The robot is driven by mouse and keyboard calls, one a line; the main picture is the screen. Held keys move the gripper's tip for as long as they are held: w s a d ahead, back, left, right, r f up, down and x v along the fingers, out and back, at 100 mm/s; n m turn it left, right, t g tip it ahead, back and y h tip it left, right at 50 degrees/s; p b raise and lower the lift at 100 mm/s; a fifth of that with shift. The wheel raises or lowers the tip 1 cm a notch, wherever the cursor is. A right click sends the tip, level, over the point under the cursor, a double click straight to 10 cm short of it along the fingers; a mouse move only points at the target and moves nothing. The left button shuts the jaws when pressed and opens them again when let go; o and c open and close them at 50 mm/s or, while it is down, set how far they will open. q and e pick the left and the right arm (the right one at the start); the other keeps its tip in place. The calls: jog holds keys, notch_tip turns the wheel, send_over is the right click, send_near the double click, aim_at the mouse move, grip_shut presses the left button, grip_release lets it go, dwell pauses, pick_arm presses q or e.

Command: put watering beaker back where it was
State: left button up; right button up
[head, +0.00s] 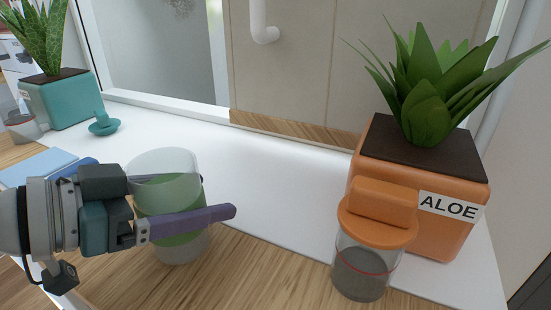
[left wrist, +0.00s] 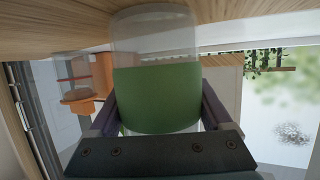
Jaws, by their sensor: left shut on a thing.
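The watering beaker (head: 170,245) is a clear, frosted cup with a wide green band. My left gripper (head: 195,207) is shut on it, with one purple finger across its near side and the other finger mostly hidden behind it. The beaker is upright over the wooden counter; I cannot tell whether its base touches the wood. In the left wrist view, which is upside down, the beaker (left wrist: 155,95) sits between both fingers. My right gripper is not in view.
An orange pot labelled ALOE (head: 440,238) stands at right, with an orange-lidded jar (head: 362,270) before it. A teal pot (head: 62,102), teal lid (head: 104,125) and another jar (head: 22,128) are at left. The white sill (head: 265,185) and wood between beaker and lidded jar are clear.

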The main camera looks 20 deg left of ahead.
pick_arm(q)
jog(key=shift+f, duration=0.15)
jog(key=o, duration=1.6)
jog(key=shift+c, duration=0.2)
